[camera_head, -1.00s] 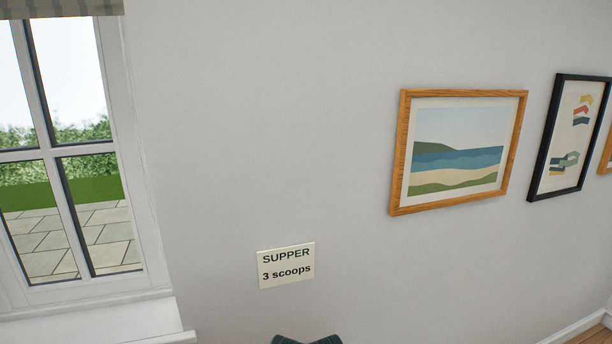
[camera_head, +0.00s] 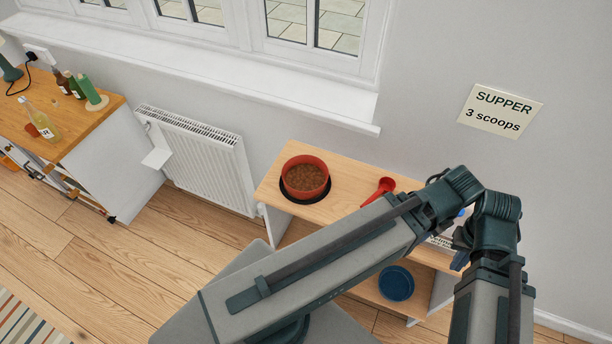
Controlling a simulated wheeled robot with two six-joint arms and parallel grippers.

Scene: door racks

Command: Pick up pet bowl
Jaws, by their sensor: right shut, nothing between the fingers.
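A red pet bowl (camera_head: 289,165) full of brown kibble stands upright on a black round base at the left end of a wooden-topped shelf unit (camera_head: 345,172). A red scoop (camera_head: 384,185) lies to its right. My right arm crosses the view in front of the unit's right part, bent at the elbow to the right of the bowl and apart from it in the picture. My right gripper is shut and empty; its fingertips are hard to make out among the dark arm parts. My left gripper is not in view.
A blue round dish (camera_head: 396,282) sits on the lower shelf. A white radiator (camera_head: 198,165) and a wooden counter (camera_head: 82,128) with bottles stand to the left. A "SUPPER 3 scoops" sign (camera_head: 500,110) is on the wall.

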